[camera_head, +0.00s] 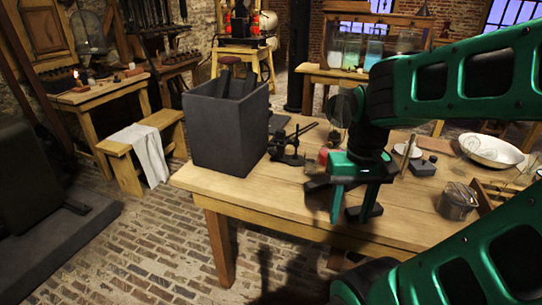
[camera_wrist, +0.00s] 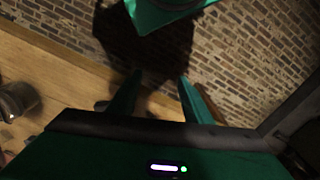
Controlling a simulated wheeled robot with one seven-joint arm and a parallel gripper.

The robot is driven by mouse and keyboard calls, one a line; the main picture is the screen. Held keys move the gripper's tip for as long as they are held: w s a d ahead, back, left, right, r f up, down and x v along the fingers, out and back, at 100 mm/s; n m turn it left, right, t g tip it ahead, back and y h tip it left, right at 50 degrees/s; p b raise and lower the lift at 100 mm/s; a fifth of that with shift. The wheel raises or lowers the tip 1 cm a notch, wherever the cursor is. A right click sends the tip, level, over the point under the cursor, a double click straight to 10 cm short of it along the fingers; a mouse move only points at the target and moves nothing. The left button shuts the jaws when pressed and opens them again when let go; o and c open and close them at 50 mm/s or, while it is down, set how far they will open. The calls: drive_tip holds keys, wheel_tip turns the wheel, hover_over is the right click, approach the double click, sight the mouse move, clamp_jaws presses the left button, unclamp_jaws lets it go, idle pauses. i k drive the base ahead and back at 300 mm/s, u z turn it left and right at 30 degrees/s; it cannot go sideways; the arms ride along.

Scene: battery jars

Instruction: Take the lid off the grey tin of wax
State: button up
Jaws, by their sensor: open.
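A small grey metal tin (camera_head: 457,202) stands on the wooden table towards the right, near the front edge. Its top looks covered, but the lid is too small to make out clearly. My gripper (camera_head: 353,212) is open and empty, to the left of the tin and apart from it, by the table's front edge. In the wrist view the two fingers of my gripper (camera_wrist: 160,92) point over the table edge and the brick floor, with nothing between them. A dark rounded thing at the left edge of that view may be the tin; I cannot tell.
A large dark grey box (camera_head: 225,128) stands at the left of the table (camera_head: 290,205), with a black metal stand (camera_head: 290,145) beside it. A white bowl (camera_head: 490,150) sits behind the tin. A wooden tray edge (camera_head: 487,195) lies close to the tin's right.

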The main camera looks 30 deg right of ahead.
sight(423, 165)
drive_tip(key=z, duration=1.9)
drive_tip(key=k, duration=1.3)
drive_tip(key=z, duration=0.2)
drive_tip(key=i, duration=1.65)
drive_tip(key=u, duration=0.8)
